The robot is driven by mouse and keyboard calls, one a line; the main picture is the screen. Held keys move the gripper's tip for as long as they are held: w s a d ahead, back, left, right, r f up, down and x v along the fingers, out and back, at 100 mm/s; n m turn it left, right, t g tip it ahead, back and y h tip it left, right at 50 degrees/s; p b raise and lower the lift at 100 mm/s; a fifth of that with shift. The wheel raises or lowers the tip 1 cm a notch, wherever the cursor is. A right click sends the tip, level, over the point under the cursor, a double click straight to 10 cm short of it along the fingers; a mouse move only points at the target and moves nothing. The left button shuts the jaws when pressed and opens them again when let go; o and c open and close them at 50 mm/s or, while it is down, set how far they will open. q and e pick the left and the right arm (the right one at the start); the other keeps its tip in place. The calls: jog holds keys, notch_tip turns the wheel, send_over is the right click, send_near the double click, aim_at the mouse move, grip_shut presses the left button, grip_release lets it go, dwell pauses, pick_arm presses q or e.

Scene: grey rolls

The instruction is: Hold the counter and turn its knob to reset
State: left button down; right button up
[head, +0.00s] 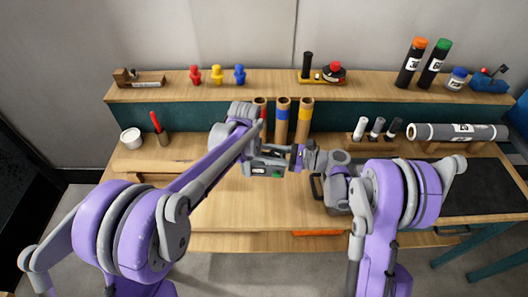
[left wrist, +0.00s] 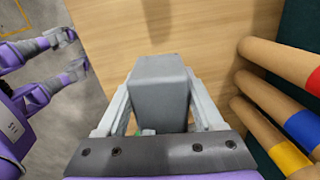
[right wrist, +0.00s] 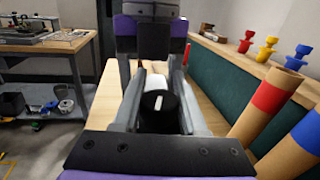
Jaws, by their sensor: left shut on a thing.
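The counter (head: 262,170) is a small grey box with a green patch, held above the middle of the table in the head view. My left gripper (left wrist: 160,88) is shut on it, one finger on each side of the grey body (left wrist: 160,80). The knob (right wrist: 158,106) is black with a white mark and faces the right wrist camera. My right gripper (right wrist: 158,98) is open, with its fingers on either side of the knob; I cannot tell whether they touch it. In the head view the right gripper (head: 298,157) meets the counter from the right.
Three cardboard tubes (head: 282,122) stand close behind the grippers. A raised shelf (head: 370,92) with bottles and small figures runs along the back. A white cup (head: 131,138) stands at the left, a grey roll (head: 458,132) lies at the right. The table front (head: 250,212) is clear.

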grip_shut()
jog(key=shift+g, duration=0.3)
jog(key=shift+s+f+n+g, duration=0.1)
jog(key=shift+s+n+g, duration=0.1)
jog(key=shift+n+g, duration=0.7)
jog(key=shift+s+n+g, duration=0.15)
jog(key=shift+n+g, duration=0.45)
jog(key=shift+g, duration=0.6)
jog(key=o, duration=0.9)
grip_release()
jog(key=d, duration=1.2)
jog(key=shift+w+r, duration=0.2)
jog(key=shift+w, duration=0.1)
